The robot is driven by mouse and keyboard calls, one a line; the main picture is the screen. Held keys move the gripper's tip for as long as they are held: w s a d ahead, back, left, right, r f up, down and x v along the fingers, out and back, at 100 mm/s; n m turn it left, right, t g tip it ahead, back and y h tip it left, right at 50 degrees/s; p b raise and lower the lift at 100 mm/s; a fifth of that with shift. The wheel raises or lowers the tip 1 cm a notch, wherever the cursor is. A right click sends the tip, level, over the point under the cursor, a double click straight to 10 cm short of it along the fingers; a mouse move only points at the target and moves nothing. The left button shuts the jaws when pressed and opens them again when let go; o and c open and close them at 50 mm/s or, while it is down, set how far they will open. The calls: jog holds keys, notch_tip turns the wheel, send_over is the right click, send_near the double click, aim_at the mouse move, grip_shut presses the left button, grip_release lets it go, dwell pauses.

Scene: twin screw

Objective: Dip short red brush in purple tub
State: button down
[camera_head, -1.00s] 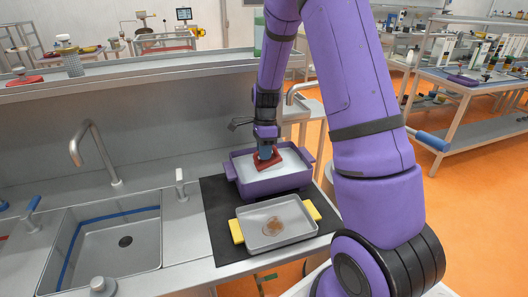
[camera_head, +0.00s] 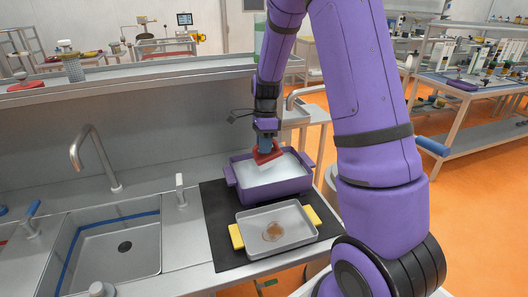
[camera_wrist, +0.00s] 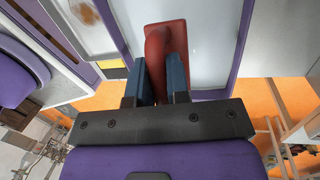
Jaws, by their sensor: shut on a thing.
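My gripper (camera_head: 265,146) is shut on the red handle of the short red brush (camera_head: 269,153), between blue finger pads. The brush is tilted, and in the head view it is above the purple tub (camera_head: 262,197), apart from the liquid. In the wrist view the brush (camera_wrist: 186,42) lies between the fingers (camera_wrist: 155,80), over the tub's pale contents. The purple tub holds whitish liquid and has a handle at each end. The brush's bristles are hard to make out in either view.
A grey tray (camera_head: 253,247) with yellow handles and a brown stain stands in front of the tub on a black mat (camera_head: 218,207). A sink (camera_head: 120,248) with a faucet (camera_head: 90,160) is at the left. A shelf ledge (camera_head: 130,77) runs behind.

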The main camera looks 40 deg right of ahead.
jog(key=shift+r, duration=1.9)
jog(key=shift+r, duration=0.1)
jog(key=shift+r, duration=1.95)
